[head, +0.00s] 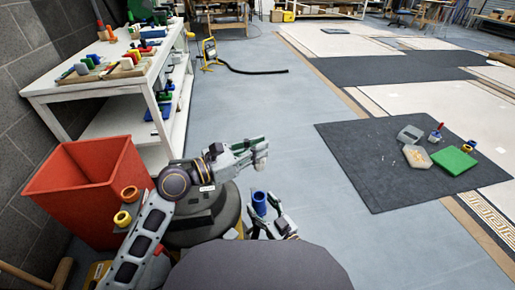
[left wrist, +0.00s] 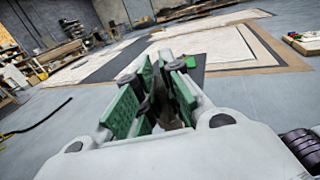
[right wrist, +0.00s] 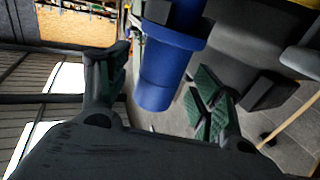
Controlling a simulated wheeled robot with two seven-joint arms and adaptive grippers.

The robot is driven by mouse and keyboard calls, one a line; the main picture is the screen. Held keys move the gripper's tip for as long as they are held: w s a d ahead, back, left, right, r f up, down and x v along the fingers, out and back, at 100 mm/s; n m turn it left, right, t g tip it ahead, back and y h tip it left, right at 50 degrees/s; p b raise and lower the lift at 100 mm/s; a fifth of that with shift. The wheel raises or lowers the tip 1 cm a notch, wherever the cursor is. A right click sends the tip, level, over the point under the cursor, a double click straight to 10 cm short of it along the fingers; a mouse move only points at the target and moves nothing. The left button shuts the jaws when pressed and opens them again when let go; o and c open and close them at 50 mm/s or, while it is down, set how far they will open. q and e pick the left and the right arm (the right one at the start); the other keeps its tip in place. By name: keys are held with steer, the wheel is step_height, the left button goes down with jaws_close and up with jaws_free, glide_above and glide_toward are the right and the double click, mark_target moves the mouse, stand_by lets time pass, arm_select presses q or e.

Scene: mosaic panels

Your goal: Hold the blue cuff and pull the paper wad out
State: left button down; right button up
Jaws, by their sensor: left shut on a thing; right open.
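The blue cuff (head: 259,203) is at my right gripper (head: 268,209), low in the middle of the head view. In the right wrist view the cuff (right wrist: 165,75) is a blue cylinder with a wider rim, between the spread fingers of that open gripper (right wrist: 160,85). I cannot tell whether a finger touches it. My left gripper (head: 258,152) is above, its fingers pointing right, shut on a small pale thing, the paper wad (head: 261,162). The wad is apart from the cuff. In the left wrist view the fingers (left wrist: 160,95) largely hide what they hold.
A red bin (head: 85,165) stands at the left, below a white workbench (head: 100,85) with small coloured parts. A dark mat (head: 350,150) at the right carries a green block (head: 454,161) and trays. The grey floor between is mostly clear.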

steer(key=v, duration=1)
steer(key=shift+s+d, duration=0.2)
steer(key=shift+s, duration=0.1)
stand_by(0.6)
arm_select(q)
steer(key=shift+s+r, duration=0.25)
steer(key=shift+r, duration=0.2)
steer(key=shift+a+r, duration=0.4)
steer(key=shift+a, duration=0.05)
steer(key=s+a+f+n+t, duration=0.1)
steer(key=a+f, duration=0.4)
steer(key=f, duration=0.1)
steer(key=shift+a+y, duration=0.35)
steer(key=shift+y, duration=0.05)
arm_select(e)
steer(key=s+d+f+m+g+h, duration=0.2)
steer(key=s+d+f+g+h, duration=0.1)
steer(key=f, duration=0.3)
steer(key=s+d+f+m+g+h, duration=0.3)
steer(key=s+f+g, duration=0.1)
steer(key=f, duration=0.3)
steer(key=shift+s+f+g, duration=0.25)
steer(key=shift+f+g, duration=0.05)
steer(key=shift+g, duration=0.6)
